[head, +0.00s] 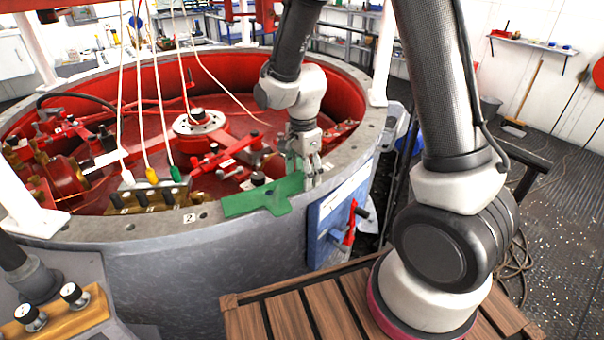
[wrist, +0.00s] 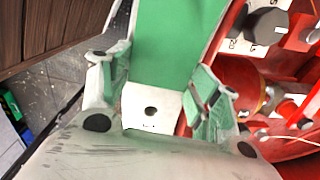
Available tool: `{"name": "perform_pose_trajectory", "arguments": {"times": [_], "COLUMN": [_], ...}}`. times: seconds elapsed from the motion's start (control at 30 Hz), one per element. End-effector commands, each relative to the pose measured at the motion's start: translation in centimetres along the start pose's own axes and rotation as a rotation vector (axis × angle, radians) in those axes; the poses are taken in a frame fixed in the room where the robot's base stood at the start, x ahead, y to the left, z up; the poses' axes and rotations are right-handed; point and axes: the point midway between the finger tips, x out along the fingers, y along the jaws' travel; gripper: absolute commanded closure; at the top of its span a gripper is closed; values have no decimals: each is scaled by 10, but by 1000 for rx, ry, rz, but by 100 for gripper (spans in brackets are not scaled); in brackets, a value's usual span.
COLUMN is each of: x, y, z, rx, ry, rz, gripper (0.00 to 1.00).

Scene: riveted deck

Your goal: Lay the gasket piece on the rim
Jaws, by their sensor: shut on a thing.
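Inside the red tank are valves and a round flange (head: 200,122). A brass block with white, yellow and green plugs (head: 150,190) stands left of the gasket piece. A blue panel with a red handle (head: 340,220) hangs on the outer wall. A slatted wooden platform (head: 300,310) lies in front.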

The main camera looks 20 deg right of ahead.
Motion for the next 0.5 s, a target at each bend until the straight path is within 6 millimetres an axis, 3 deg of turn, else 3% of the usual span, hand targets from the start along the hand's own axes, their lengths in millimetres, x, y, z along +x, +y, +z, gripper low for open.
{"name": "perform_pose_trajectory", "arguments": {"times": [0.37,0.4,0.5], "x": [5,5,5], "y": [0,0,0], "z": [0,0,0], "rx": [0,0,0], "ry": [0,0,0], "rz": [0,-1,-1], "gripper": [61,32,16]}}
